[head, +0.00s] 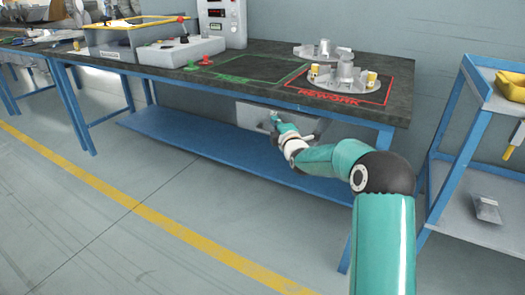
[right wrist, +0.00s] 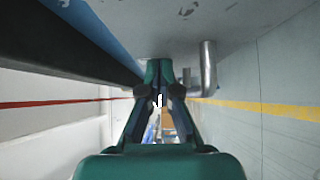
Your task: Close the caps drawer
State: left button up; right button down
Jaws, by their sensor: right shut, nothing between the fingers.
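The caps drawer (head: 250,115) is a grey box under the front edge of the bench top, and its front face shows in the head view. I cannot tell how far out it stands. In the right wrist view a grey panel, likely the drawer front (right wrist: 150,22), fills the top, with a metal bar handle (right wrist: 208,68) on it. My right gripper (head: 275,118) is at the drawer front, partly covering it. In the right wrist view its fingers (right wrist: 160,103) are together and empty, beside the handle; contact cannot be told. My left gripper is not in view.
The dark bench top (head: 395,103) carries a REWORK area with metal parts (head: 340,75) and a grey fixture box (head: 180,50). A blue lower shelf (head: 190,140) runs beneath. A blue cart (head: 450,185) stands at right. The floor in front is clear.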

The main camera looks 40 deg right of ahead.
jog(key=w+a+v, duration=0.1)
jog(key=a+v, duration=0.2)
jog(key=v, duration=1)
jog(key=w+a+f+n+y, duration=0.2)
jog(key=w+a+f+y, duration=0.3)
jog(key=a+f, duration=0.6)
jog(key=s+a+f+m+g+y, duration=0.1)
jog(key=s+a+f+g+y, duration=0.15)
jog(key=a+f, duration=0.65)
jog(key=s+a+f+m+g+y, duration=0.15)
jog(key=a+f+g, duration=0.25)
jog(key=a+f, duration=0.5)
jog(key=s+a+f+m+g+y, duration=0.1)
jog(key=s+a+f+m+g, duration=0.3)
jog(key=s, duration=0.4)
jog(key=s+a+f+m+g+y, duration=0.1)
jog(key=s+a+f+m+g, duration=0.15)
jog(key=s+f+m, duration=0.35)
jog(key=s+a+f+m+g+y, duration=0.1)
jog(key=s+a+f+m+g, duration=0.2)
jog(key=s, duration=0.6)
notch_tip(320, 180, up, 37)
jog(key=m+p, duration=0.1)
jog(key=p, duration=3.6)
jog(key=shift+s+a+t+p, duration=0.15)
jog(key=shift+a+t+p, duration=0.15)
jog(key=shift+a, duration=0.1)
